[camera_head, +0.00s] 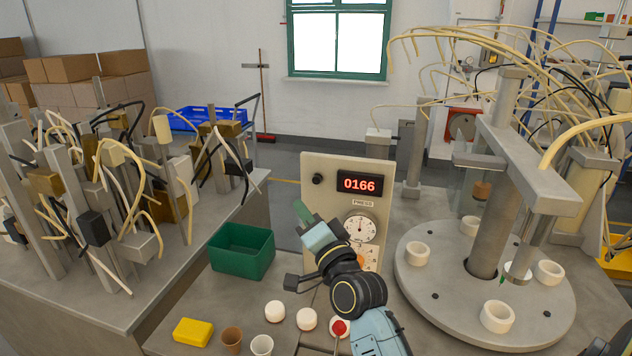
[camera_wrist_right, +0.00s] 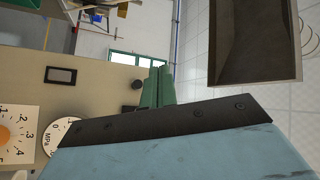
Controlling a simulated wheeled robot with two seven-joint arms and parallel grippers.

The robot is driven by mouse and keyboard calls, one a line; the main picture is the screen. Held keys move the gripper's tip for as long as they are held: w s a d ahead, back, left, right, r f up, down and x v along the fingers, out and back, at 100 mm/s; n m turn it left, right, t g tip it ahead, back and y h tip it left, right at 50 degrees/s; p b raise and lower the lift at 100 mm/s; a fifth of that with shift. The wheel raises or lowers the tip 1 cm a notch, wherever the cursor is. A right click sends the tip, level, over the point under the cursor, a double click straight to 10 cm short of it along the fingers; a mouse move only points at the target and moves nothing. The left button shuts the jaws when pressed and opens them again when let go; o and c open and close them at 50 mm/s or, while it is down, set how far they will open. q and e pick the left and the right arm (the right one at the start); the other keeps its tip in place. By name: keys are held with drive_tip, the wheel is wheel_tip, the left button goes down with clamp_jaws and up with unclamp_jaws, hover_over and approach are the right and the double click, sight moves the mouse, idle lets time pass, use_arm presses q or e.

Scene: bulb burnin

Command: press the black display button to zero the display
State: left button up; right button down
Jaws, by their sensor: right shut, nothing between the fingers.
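The black display button (camera_head: 318,179) is a round knob at the upper left of a beige panel (camera_head: 322,164). Beside it the red display (camera_head: 359,184) reads 0166. My right gripper (camera_head: 302,210) is shut and empty, its green fingertips below and slightly left of the button in the head view. In the right wrist view the button (camera_wrist_right: 137,84) shows just left of the shut green fingers (camera_wrist_right: 158,86), with a small gap in the picture; their depth apart is hard to tell. The display (camera_wrist_right: 61,75) looks dark there. My left gripper is out of view.
Dials (camera_head: 360,227) sit low on the panel, partly behind my right arm. A green bin (camera_head: 240,251), a yellow block (camera_head: 193,332) and several cups and white caps lie on the bench. A round turntable (camera_head: 450,312) with white rings stands at right.

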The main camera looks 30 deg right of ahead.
sight(317, 180)
drive_tip(key=w+d+b, duration=0.3)
drive_tip(key=w+d, duration=0.2)
drive_tip(key=d, duration=0.1)
drive_tip(key=shift+w+d+b, duration=0.3)
drive_tip(key=shift+w+d, duration=0.05)
idle(2.0)
drive_tip(key=shift+w+d, duration=0.3)
drive_tip(key=shift+w+d, duration=0.3)
drive_tip(key=shift+d, duration=0.05)
idle(0.8)
drive_tip(key=shift+s+a, duration=0.1)
idle(0.3)
drive_tip(key=shift+s+a+p, duration=0.55)
drive_tip(key=shift+a+p, duration=0.05)
